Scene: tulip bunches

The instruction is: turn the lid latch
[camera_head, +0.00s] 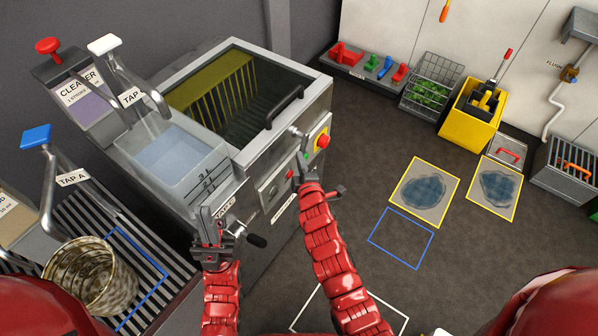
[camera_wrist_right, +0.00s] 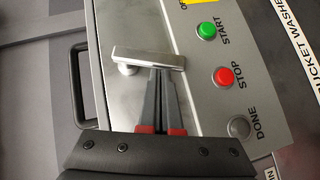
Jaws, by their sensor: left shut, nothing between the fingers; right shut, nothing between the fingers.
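The lid latch is a silver bar on a round post (camera_wrist_right: 145,55), on the bucket washer's metal front. It also shows in the head view (camera_head: 299,133), just below the dark lid handle (camera_head: 285,107). In the wrist view the bar lies crosswise, slightly tilted. My right gripper (camera_wrist_right: 161,72) is shut and empty, its fingertips right at the bar's lower edge; I cannot tell whether they touch. It also shows in the head view (camera_head: 298,172). My left gripper (camera_head: 210,218) is shut and empty, in front of the water basin, away from the latch.
Beside the latch are a green START button (camera_wrist_right: 206,30), a red STOP button (camera_wrist_right: 223,76) and a grey DONE button (camera_wrist_right: 239,127). A red emergency knob (camera_head: 323,141) sits right of the latch. A wicker basket (camera_head: 92,278) stands at lower left. The floor at right is mostly open.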

